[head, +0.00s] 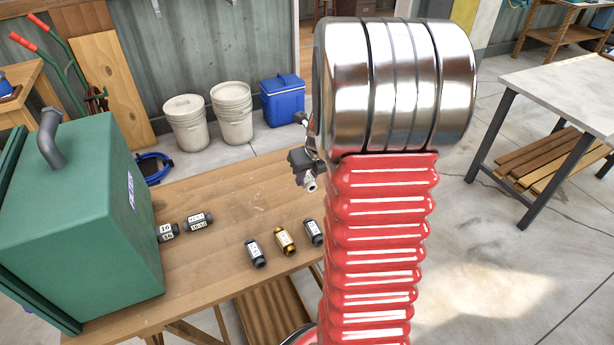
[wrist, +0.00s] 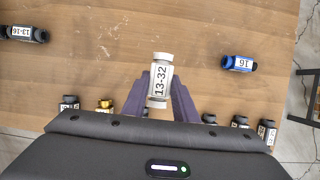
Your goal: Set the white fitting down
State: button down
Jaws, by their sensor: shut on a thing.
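The white fitting (wrist: 160,80), labelled 13-32, is between the two purple fingers of my gripper (wrist: 160,97) in the wrist view. The gripper is shut on it. In the head view, the white fitting (head: 310,185) shows small below my gripper (head: 307,174), left of my red arm. It looks to be over the wooden table (head: 200,260); the gap to the top is hard to judge. The arm hides part of the table's right side.
A blue fitting (wrist: 239,63) lies right of the held one. A row of dark fittings (wrist: 240,121) and a gold fitting (wrist: 104,104) lies near the gripper body. Another dark fitting (wrist: 25,33) lies far left. A green case (head: 90,215) stands left. Bare wood lies beyond the held fitting.

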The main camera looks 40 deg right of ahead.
jog(key=shift+w+a+f+n+y, duration=0.1)
jog(key=shift+w+a+n+y, duration=0.2)
jog(key=shift+w+a+n, duration=0.45)
jog(key=w+a+m+g, duration=0.3)
jog(key=a+m, duration=0.7)
jog(key=m, duration=0.1)
jog(key=w+a+m+g, duration=0.3)
jog(key=a+m, duration=0.6)
jog(key=m, duration=0.3)
jog(key=w+a+m+g, duration=0.2)
jog(key=w+a+m, duration=0.2)
jog(key=a+m, duration=0.6)
jog(key=shift+a+m+g+y, duration=0.3)
jog(key=shift+m+g, duration=0.1)
jog(key=shift+m, duration=0.25)
jog(key=shift+s+f, duration=0.1)
jog(key=shift+s, duration=0.05)
